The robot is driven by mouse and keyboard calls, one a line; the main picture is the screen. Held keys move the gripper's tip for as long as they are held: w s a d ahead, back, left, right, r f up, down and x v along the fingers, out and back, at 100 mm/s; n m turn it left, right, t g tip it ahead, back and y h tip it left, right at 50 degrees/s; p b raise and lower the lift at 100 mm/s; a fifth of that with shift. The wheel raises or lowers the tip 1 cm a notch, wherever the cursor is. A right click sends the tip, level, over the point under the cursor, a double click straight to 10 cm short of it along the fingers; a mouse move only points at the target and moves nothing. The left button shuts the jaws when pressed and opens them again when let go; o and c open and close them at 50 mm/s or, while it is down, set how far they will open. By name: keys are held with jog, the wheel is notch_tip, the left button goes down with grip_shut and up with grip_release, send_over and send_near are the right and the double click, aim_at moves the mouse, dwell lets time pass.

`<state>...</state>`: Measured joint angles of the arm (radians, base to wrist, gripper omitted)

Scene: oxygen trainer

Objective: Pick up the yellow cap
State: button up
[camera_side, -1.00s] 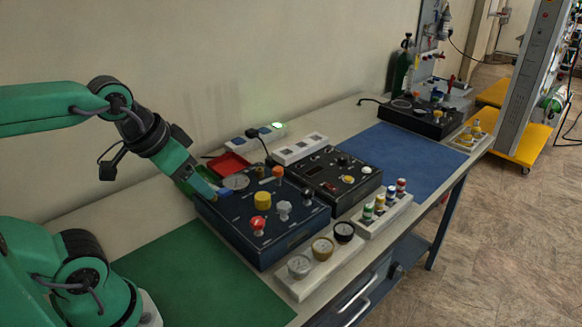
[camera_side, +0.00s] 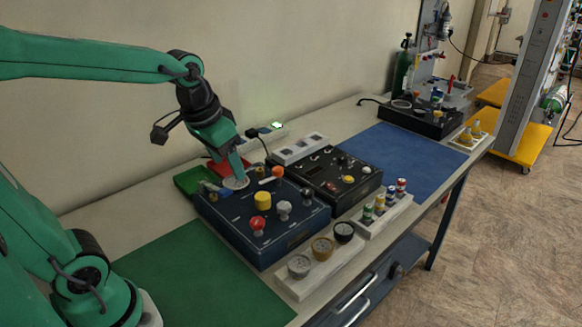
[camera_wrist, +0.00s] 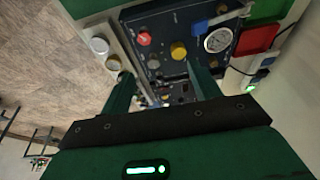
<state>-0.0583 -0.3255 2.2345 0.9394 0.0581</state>
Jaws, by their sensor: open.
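A round yellow cap (camera_side: 262,200) stands upright on the dark blue panel box (camera_side: 240,237), between a red knob (camera_side: 257,223) and an orange knob (camera_side: 278,171). In the wrist view the yellow cap (camera_wrist: 178,50) shows ahead of the fingers, nearer the right finger. My gripper (camera_side: 241,178) is over the panel's back left part, by the gauge (camera_side: 230,184), to the left of and behind the yellow cap. In the wrist view my gripper (camera_wrist: 160,72) has its two fingers apart with nothing held between them.
A grey knob (camera_side: 284,208) stands close to the cap. A black panel box (camera_side: 330,195) is to the right. Red and green bins are behind. The green mat (camera_side: 200,280) is clear.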

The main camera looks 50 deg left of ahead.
jog(key=w+a+f+g, duration=0.2)
jog(key=w+f, duration=0.2)
jog(key=w, duration=0.3)
jog(key=g, duration=0.1)
send_over(263, 196)
jog(key=f, duration=0.5)
jog(key=shift+s, duration=0.3)
jog(key=shift+w+a+f, duration=0.1)
jog(key=shift+w+f, duration=0.25)
jog(key=shift+f, duration=0.1)
jog(key=shift+s+f, duration=0.1)
jog(key=shift+f, duration=3.8)
jog(key=c, duration=1.1)
